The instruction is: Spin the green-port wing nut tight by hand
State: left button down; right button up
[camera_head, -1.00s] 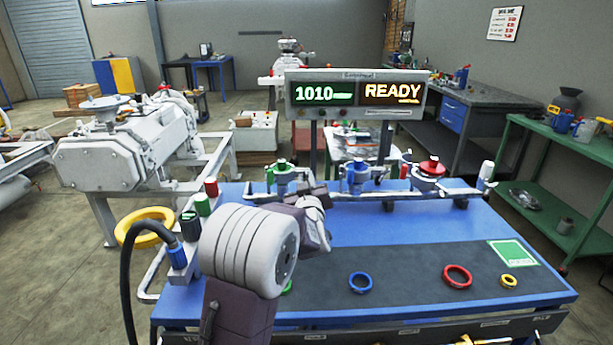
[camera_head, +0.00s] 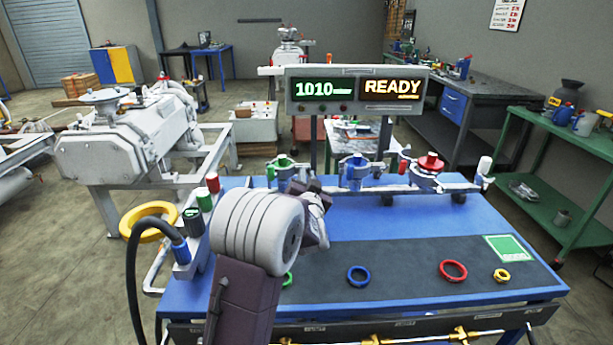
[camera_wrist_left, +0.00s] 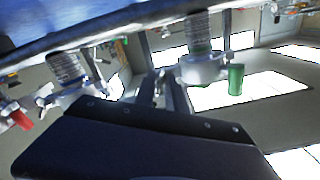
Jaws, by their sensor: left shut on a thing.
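The green port (camera_head: 284,174) stands at the left of the row of ports at the back of the blue bench, with green parts on its top and side. My left gripper (camera_head: 316,186) comes in from the front left and is shut at the near right side of this port. The wing nut and its contact with the jaws are hidden behind my wrist. In the left wrist view, the dark gripper body (camera_wrist_left: 140,145) fills the bottom, and a grey nut-like part on a threaded stud (camera_wrist_left: 197,62) shows with a green tab (camera_wrist_left: 235,79). My right gripper is not in view.
The blue port (camera_head: 354,172) and red port (camera_head: 430,165) stand to the right. A blue ring (camera_head: 359,276), red ring (camera_head: 453,271) and small yellow ring (camera_head: 501,275) lie on the dark mat. The display (camera_head: 356,90) rises behind the ports.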

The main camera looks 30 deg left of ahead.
pick_arm(q)
jog(key=shift+m, duration=0.4)
jog(key=c, duration=1.6)
grip_release()
jog(key=b+v, duration=0.4)
jog(key=v, duration=0.5)
